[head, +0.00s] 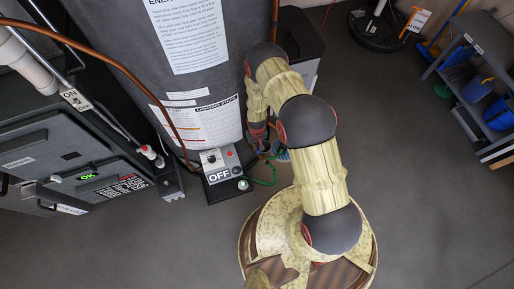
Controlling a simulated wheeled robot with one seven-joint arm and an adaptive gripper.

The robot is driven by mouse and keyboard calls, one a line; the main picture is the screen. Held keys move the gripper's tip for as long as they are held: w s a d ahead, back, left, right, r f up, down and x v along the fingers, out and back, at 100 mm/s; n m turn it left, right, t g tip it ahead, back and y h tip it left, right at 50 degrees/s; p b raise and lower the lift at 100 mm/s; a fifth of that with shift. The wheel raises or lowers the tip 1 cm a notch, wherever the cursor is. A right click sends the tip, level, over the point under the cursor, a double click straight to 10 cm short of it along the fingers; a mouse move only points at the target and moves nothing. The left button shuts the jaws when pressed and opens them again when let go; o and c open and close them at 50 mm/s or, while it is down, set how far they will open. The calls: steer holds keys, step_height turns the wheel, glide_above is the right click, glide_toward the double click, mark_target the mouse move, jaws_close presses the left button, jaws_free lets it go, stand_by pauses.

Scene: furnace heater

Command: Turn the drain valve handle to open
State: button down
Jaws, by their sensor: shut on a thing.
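My gripper (268,148) reaches down at the right side of the grey heater tank (110,32), low near its base. It is small in the head view and partly covered by my own arm. Its fingers are closed at the drain valve, shut on the handle. The handle itself is hidden by the fingers and arm, so its angle cannot be told.
A control box marked OFF (222,170) stands at the tank's foot, with a green wire (268,183) looping beside my gripper. A copper pipe (128,78) runs down the tank's front. A dark furnace unit (75,160) is at left, shelving (480,65) at right. Open floor lies between.

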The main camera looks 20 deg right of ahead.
steer(key=shift+n, duration=0.4)
steer(key=n, duration=0.4)
steer(key=shift+b, duration=0.4)
steer(key=c, duration=1.8)
jaws_free()
steer(key=shift+o, duration=0.2)
steer(key=shift+r+p, duration=2.25)
steer(key=shift+r, duration=1.25)
